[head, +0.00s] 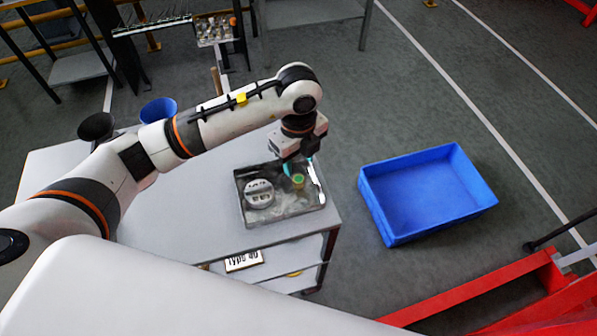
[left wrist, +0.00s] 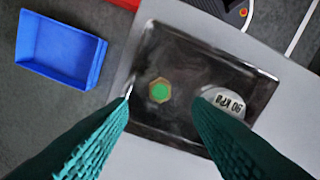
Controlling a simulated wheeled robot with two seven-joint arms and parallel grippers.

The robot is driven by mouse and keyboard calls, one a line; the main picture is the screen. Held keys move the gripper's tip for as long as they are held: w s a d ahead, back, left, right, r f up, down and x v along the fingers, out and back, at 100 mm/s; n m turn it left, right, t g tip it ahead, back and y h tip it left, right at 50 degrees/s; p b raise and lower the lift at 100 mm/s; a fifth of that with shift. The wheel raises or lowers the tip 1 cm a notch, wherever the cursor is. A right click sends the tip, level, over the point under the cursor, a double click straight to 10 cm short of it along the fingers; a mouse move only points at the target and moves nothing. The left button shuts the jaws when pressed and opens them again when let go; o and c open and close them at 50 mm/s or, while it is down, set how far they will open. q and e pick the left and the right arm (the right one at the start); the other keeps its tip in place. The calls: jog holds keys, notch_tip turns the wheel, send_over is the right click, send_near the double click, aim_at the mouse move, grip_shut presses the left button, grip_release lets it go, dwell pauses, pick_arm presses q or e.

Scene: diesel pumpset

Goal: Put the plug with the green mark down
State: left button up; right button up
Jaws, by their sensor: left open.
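The plug with the green mark (head: 298,181) is a small brass-coloured hex piece with a green top. It rests in the dark metal tray (head: 252,222) on the grey table. In the left wrist view the plug (left wrist: 160,91) shows beyond and between the two teal fingers. My left gripper (head: 299,166) is open above the right part of the tray, and nothing shows held in it. In the left wrist view its fingers (left wrist: 162,110) stand wide apart. My right gripper is not in view.
A round grey cap (head: 259,194) lies in the tray's left part; in the left wrist view it (left wrist: 226,103) reads "90 kPa". A blue crate (head: 374,212) stands on the floor to the right. A blue bowl (head: 158,109) and a black one (head: 96,127) stand at the table's far left.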

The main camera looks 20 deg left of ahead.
aim_at(298, 179)
pick_arm(q)
notch_tip(298, 179, up, 6)
jog(key=shift+f+b, duration=0.1)
jog(key=shift+b, duration=0.3)
dwell(0.3)
